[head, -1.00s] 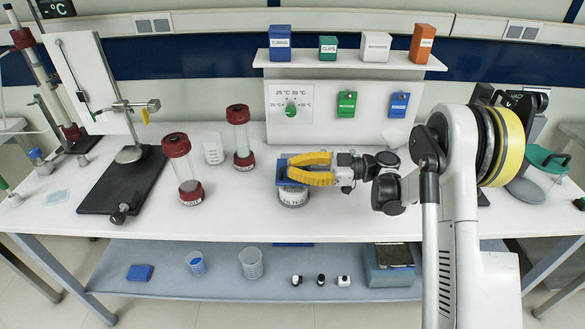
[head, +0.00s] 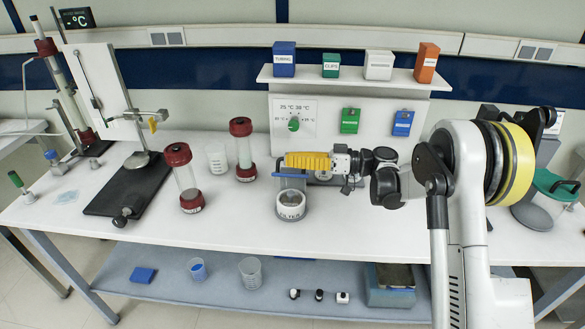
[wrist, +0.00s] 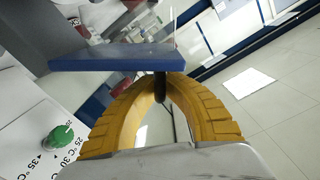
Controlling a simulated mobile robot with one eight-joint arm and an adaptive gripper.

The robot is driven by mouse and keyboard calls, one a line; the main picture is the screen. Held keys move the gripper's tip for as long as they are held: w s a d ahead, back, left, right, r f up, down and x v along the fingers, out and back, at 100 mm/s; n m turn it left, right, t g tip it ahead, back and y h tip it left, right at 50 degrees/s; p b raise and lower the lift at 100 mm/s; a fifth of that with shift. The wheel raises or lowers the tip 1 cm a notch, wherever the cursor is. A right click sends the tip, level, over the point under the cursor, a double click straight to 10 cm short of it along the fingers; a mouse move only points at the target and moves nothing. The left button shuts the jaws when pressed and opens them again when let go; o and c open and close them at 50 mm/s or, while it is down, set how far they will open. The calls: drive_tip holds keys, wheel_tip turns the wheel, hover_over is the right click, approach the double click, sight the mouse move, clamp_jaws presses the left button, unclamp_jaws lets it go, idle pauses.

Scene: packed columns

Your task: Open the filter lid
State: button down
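The filter (head: 291,212) is a round whitish pot with a "FILTER" label on the bench, and its top shows open from above. Its blue lid (head: 288,176) is raised above the pot, seen as a thin blue edge under my gripper. In the wrist view the lid (wrist: 115,57) is a blue plate crossing the picture. My gripper (head: 289,160) has yellow fingers, level and side-on, just above the lid. In the wrist view the gripper (wrist: 160,76) arches its fingers together around a dark pin (wrist: 160,88) at the lid; the tips are partly hidden behind the plate.
Two red-capped columns (head: 184,178) (head: 243,150) and a beaker (head: 217,159) stand left of the filter. A panel with a green knob (head: 294,124) and a shelf of boxes (head: 380,66) are behind. The bench front (head: 360,238) is clear.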

drive_tip(key=w+m, duration=0.1)
drive_tip(key=w+r+m, duration=0.1)
drive_tip(key=shift+w+r+m, duration=0.15)
drive_tip(key=shift+w+m, duration=0.1)
drive_tip(key=shift+m, duration=0.15)
drive_tip(key=shift+w+r+m, duration=0.15)
drive_tip(key=shift+w+m, duration=0.6)
drive_tip(key=shift+m, duration=0.15)
drive_tip(key=shift+w+d+m, duration=0.1)
drive_tip(key=shift+w+m, duration=1.4)
drive_tip(key=shift+w, duration=0.5)
drive_tip(key=c, duration=1.5)
unclamp_jaws()
drive_tip(key=d, duration=1.2)
drive_tip(key=shift+s, duration=0.2)
